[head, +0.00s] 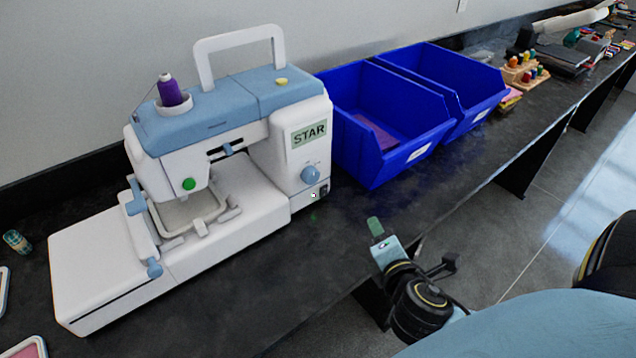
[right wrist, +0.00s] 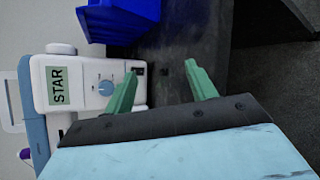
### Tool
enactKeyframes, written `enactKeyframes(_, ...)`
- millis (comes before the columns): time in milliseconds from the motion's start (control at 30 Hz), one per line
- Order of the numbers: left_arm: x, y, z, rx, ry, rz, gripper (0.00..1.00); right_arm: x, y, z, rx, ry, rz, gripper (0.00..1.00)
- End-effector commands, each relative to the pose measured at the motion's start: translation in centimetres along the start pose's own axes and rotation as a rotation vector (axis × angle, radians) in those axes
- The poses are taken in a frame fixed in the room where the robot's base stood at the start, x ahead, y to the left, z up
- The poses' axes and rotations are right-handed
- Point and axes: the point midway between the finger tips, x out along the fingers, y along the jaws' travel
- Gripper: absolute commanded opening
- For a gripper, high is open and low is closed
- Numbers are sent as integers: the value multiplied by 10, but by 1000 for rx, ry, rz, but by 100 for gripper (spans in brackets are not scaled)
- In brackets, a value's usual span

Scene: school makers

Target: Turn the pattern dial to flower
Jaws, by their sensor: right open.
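The white and blue sewing machine (head: 222,140) stands on the dark counter at left in the head view. Its sign (head: 309,134) reads STAR. The blue pattern dial (head: 310,174) is on its right end, below the sign. In the right wrist view the dial (right wrist: 105,88) shows left of the fingers and the sign (right wrist: 59,87) further left. My right gripper (head: 376,227) is over the counter's front edge, apart from the machine. Its green fingers stand open and empty in the right wrist view (right wrist: 161,74). My left gripper is in neither view.
Two blue bins (head: 385,130) stand right of the machine. A purple thread spool (head: 170,90) sits on top of the machine. The counter (head: 345,215) between the dial and my right gripper is clear. Several small items lie further along the counter.

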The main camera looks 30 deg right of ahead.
Motion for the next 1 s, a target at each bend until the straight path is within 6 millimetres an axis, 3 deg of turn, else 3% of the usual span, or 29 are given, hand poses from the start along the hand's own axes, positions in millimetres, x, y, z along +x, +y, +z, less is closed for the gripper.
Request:
enactKeyframes(100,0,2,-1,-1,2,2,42,3,33,2,-494,-33,255,56)
enactKeyframes(200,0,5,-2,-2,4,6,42,-2,51,-6,-852,-72,432,56)
enactKeyframes(300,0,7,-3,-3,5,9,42,-7,60,-16,-1106,-111,555,56)
enactKeyframes(400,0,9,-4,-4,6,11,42,-11,63,-23,-1252,-137,627,56)
enactKeyframes(667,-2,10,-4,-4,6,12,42,1,74,-29,-1317,-156,658,56)
enactKeyframes(1000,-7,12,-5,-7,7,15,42,45,104,-43,-1312,-156,657,56)
